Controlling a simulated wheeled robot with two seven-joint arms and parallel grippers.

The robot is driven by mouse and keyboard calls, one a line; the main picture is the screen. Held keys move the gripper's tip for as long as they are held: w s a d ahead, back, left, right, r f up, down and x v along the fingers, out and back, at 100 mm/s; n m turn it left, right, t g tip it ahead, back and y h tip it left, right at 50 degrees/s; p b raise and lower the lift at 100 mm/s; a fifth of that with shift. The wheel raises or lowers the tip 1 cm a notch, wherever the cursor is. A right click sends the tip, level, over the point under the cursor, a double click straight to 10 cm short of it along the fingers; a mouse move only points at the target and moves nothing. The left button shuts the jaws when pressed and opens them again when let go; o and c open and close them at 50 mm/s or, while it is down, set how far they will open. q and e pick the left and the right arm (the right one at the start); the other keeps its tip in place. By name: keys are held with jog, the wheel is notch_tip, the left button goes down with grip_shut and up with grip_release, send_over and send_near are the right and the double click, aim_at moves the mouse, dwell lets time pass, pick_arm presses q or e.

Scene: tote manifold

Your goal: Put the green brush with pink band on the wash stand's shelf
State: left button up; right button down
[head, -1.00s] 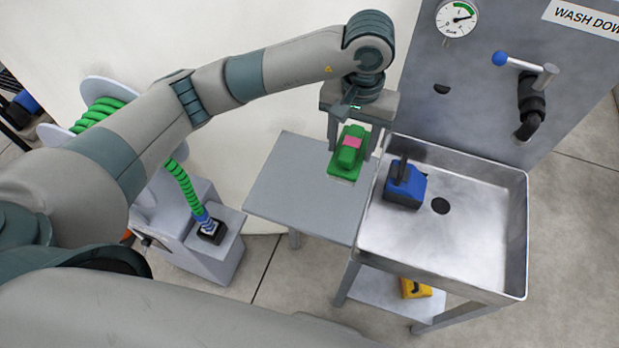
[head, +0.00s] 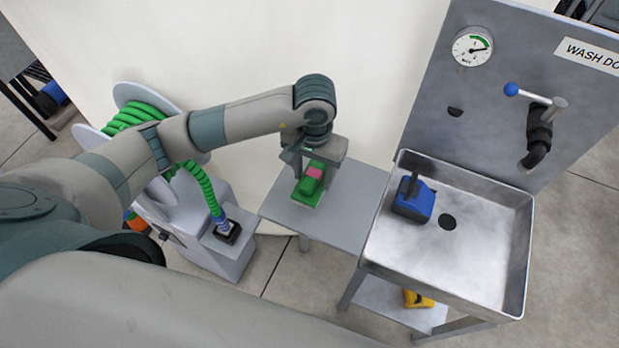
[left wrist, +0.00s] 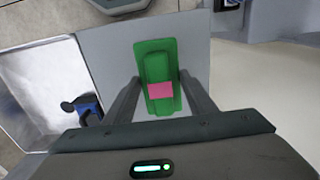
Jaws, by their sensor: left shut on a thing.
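The green brush with a pink band (head: 309,187) is in my left gripper (head: 312,178), above the grey side table. It also shows in the left wrist view (left wrist: 157,72), between the two fingers of the left gripper (left wrist: 162,98), which are shut on it. The wash stand (head: 372,262) is to the right, with a steel basin on top. Its lower shelf (head: 371,298) shows in part under the basin and bears a yellow brush (head: 418,299). My right gripper is not in view.
A blue brush (head: 413,203) lies in the basin near its left side, by the drain. The grey side table (head: 350,205) adjoins the basin's left side. A hose reel with green hose (head: 140,115) and a grey box stand at the left.

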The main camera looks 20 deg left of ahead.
pick_arm(q)
jog(key=shift+s+a+f, duration=0.15)
jog(key=shift+a+f, duration=0.1)
jog(key=shift+a, duration=0.15)
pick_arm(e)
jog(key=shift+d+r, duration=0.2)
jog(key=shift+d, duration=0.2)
pick_arm(q)
jog(key=shift+f, duration=0.1)
jog(key=shift+f+p, duration=1.05)
jog(key=shift+f, duration=0.85)
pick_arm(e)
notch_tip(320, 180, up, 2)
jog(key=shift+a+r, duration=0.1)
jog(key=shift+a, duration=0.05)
